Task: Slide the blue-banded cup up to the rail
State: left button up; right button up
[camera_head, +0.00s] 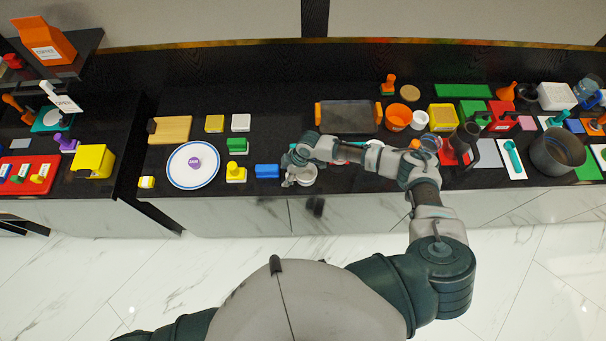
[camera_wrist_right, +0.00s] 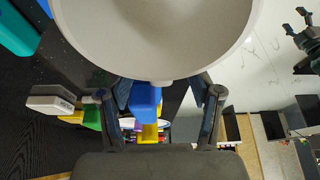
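A white round cup (camera_wrist_right: 155,25) fills the top of the right wrist view, very close to the camera. In the head view it appears as a white shape (camera_head: 306,176) at the counter's front edge, partly hidden by my right gripper (camera_head: 297,168). No blue band shows on its visible part. In the right wrist view my right gripper (camera_wrist_right: 160,92) has its fingers spread, with a small part of the cup between them; contact is unclear. A dark gripper, apparently my left (camera_wrist_right: 302,40), shows with spread fingers over the floor. I cannot pick out the rail.
Left of the cup are a blue block (camera_head: 267,171), a yellow stamp-like piece (camera_head: 236,174) and a white plate (camera_head: 180,178). A dark tray (camera_head: 348,117) with orange handles lies behind. My right forearm covers items to the right. Dark counter (camera_head: 270,105) is bare behind the blocks.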

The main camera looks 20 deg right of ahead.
jog(key=shift+a, duration=0.25)
jog(key=c, duration=0.9)
jog(key=shift+o, duration=1.1)
grip_shut()
pick_arm(q)
jog(key=shift+a+f, duration=0.1)
jog(key=shift+a, duration=0.35)
pick_arm(e)
jog(key=shift+d, duration=0.25)
jog(key=shift+w+d+b, duration=0.25)
jog(key=shift+w+b, duration=0.25)
jog(key=shift+w+f+b, duration=0.1)
jog(key=shift+w+b, duration=0.5)
jog(key=shift+w, duration=0.2)
jog(key=shift+w+d+b, duration=0.35)
jog(key=shift+w+b, duration=0.3)
jog(key=shift+w, duration=0.15)
pick_arm(q)
notch_tip(320, 180, down, 7)
jog(key=b, duration=0.3)
jog(key=shift+s, duration=0.3)
pick_arm(e)
jog(key=shift+w+d, duration=0.25)
jog(key=shift+w, duration=0.7)
jog(key=shift+w+d, duration=0.25)
jog(key=shift+w, duration=0.7)
